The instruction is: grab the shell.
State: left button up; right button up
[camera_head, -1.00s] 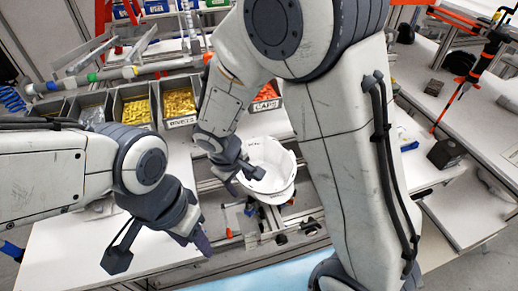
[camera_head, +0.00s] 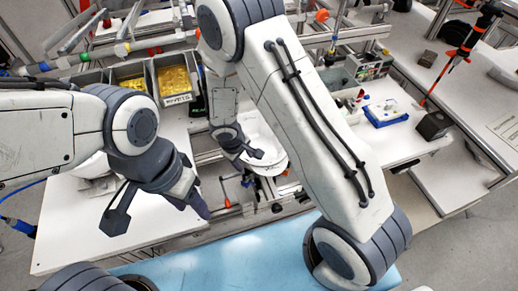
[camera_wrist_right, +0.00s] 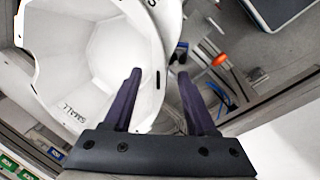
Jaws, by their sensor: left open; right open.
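A white helmet shell (camera_head: 272,150) sits in a holder in the middle of the head view, partly hidden by my right arm. In the right wrist view the shell (camera_wrist_right: 85,65) shows its hollow inside and the word SMALL. My right gripper (camera_wrist_right: 158,75) is open at the shell. One finger overlaps the shell's inside, the other is outside its rim, and the rim shows between them. I cannot tell whether the fingers touch it. My left gripper (camera_head: 160,215) is open and empty over the white table, left of the shell.
Bins of yellow parts (camera_head: 174,82) stand behind the shell. A blue mat (camera_head: 240,255) lies in front. A white rounded object (camera_head: 92,167) is partly hidden behind my left arm. A blue tray (camera_head: 388,113) and a black box (camera_head: 433,124) are on the right bench.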

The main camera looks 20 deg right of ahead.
jog(key=shift+x, duration=1.15)
grip_shut()
dwell(0.5)
